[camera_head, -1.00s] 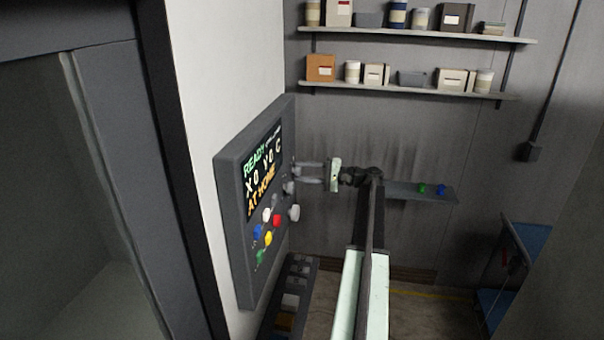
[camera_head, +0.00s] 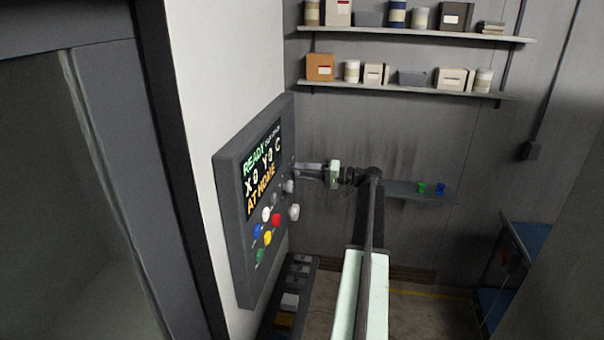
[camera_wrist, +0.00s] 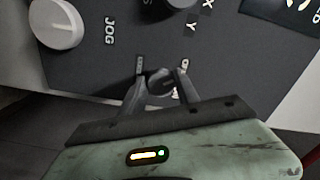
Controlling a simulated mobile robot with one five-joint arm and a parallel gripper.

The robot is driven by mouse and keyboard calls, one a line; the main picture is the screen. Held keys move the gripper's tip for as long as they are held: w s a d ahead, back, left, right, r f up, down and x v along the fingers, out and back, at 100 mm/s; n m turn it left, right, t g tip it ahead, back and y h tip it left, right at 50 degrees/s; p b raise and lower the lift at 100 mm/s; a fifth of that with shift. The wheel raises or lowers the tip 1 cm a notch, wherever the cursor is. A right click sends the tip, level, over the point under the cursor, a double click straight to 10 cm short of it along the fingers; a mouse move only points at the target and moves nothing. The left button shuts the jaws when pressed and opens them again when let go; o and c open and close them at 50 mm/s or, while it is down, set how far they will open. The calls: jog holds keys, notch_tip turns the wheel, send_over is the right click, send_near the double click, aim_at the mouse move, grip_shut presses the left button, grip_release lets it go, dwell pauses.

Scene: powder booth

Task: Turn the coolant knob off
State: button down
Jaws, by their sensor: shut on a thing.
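The grey control panel (camera_head: 232,215) is mounted on the white wall, with a lit screen reading READY and AT HOME. My gripper (camera_head: 298,170) is at the panel's upper right edge, beside the screen. In the wrist view my gripper (camera_wrist: 161,76) has its two fingers closed around a small dark round knob (camera_wrist: 160,84) on the panel face. Small labels by the fingertips are too small to read, so I cannot confirm which knob it is from its text. In the head view the gripper hides this knob.
Below the gripper are a grey knob (camera_head: 290,187) and a larger pale knob (camera_head: 294,212). The pale knob (camera_wrist: 56,22) sits near the JOG label in the wrist view. Coloured buttons (camera_head: 267,237) fill the panel's lower part. Shelves with boxes (camera_head: 410,88) hang behind.

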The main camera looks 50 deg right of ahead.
dwell(0.4)
jog(key=c, duration=0.9)
grip_release()
jog(key=shift+s, duration=0.1)
jog(key=v, duration=0.8)
